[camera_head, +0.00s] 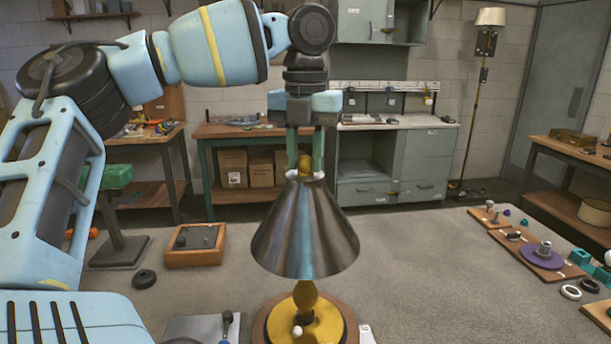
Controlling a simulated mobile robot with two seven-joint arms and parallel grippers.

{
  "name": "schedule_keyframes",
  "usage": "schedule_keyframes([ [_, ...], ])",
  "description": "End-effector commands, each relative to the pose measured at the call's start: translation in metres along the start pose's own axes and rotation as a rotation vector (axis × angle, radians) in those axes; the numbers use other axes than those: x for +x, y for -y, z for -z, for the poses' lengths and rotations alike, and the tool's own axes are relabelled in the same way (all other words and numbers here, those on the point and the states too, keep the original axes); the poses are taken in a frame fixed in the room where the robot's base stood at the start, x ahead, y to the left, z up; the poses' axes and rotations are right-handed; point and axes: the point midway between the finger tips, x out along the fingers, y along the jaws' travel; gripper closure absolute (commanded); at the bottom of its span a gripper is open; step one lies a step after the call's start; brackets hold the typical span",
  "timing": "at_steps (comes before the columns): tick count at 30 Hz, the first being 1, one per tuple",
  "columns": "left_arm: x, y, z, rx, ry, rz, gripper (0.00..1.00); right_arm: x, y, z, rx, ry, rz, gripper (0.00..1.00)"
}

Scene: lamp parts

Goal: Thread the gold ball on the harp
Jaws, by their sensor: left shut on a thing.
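A lamp stands on the table in front of me, with a yellow base and stem (305,296) and a metallic cone shade (304,235). The gold ball (304,164) is at the top of the shade. My left gripper (304,174) points straight down over the shade, its fingers shut on the gold ball, one on each side. The harp is hidden by the shade, so I cannot tell whether the ball touches its top. My right gripper is not in view.
A wooden tray (195,245) and a black ring (144,279) lie left of the lamp. Boards with small parts and a purple disc (543,256) lie at the right. The grey tabletop (430,270) right of the lamp is clear.

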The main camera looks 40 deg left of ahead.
Motion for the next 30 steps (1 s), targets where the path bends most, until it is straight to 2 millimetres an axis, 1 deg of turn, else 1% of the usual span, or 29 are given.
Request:
schedule_keyframes([
  [3, 0.0025, -0.0001, 0.0007, 0.122, -0.007, -0.002, 1.0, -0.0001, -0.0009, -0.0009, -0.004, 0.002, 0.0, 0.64],
  [6, 0.0027, -0.0004, 0.0007, 0.184, -0.007, -0.003, 1.0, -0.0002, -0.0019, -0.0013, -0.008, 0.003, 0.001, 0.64],
  [17, 0.0028, -0.0004, 0.0006, 0.21, -0.007, -0.003, 1.0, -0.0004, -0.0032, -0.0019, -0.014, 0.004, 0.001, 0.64],
  [20, 0.0032, -0.0005, 0.0005, 0.272, -0.007, -0.002, 1.0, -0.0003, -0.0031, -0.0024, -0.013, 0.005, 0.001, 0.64],
  [21, 0.0033, -0.0006, 0.0004, 0.316, -0.007, -0.002, 1.0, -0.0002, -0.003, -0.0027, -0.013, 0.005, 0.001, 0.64],
  [22, 0.0031, -0.0006, 0.0004, 0.321, -0.007, -0.002, 0.7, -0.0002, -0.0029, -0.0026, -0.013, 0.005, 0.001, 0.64],
  [27, 0.0021, -0.0006, 0.0002, 0.315, -0.004, -0.001, 0.48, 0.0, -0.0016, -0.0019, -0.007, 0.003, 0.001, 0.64],
  [30, 0.0015, -0.0006, 0.0001, 0.315, -0.002, -0.001, 0.47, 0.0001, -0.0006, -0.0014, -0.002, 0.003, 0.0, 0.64],
])
